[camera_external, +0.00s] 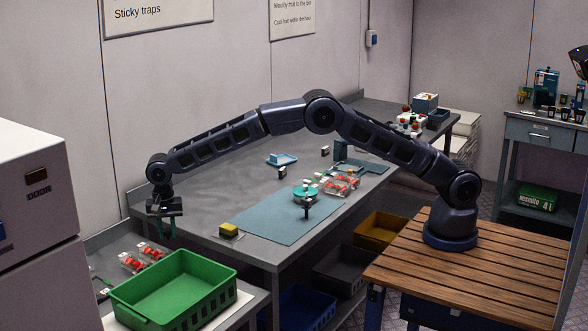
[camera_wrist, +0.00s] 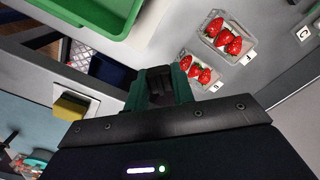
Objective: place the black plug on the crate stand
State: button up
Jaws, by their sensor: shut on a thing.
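My gripper (camera_external: 166,226) hangs at the left end of the arm, near the left end of the grey workbench and above the low stand. In the wrist view its green fingers (camera_wrist: 160,88) are shut on the black plug (camera_wrist: 159,78). The fingers cover part of the plug. In the external view the plug is too small and dark to make out. The crate stand (camera_external: 244,309) is the low grey table at the lower left, carrying the green crate (camera_external: 190,281). In the wrist view, bare stand surface (camera_wrist: 173,30) lies between the crate and the punnets.
Strawberry punnets (camera_external: 133,262) stand behind the crate; they show in the wrist view (camera_wrist: 222,37) beside number labels. A yellow sponge (camera_external: 229,229) lies at the workbench's front edge, beside the blue mat (camera_external: 265,226). A white cabinet (camera_external: 35,200) stands at the left.

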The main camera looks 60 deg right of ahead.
notch_tip(320, 180, down, 12)
jog(key=shift+r, duration=0.2)
dwell(0.4)
jog(key=shift+f, duration=0.1)
jog(key=o, duration=0.9)
jog(key=shift+o, duration=0.2)
notch_tip(320, 180, up, 12)
jog(key=shift+r, duration=0.15)
jog(key=shift+d+r, duration=0.1)
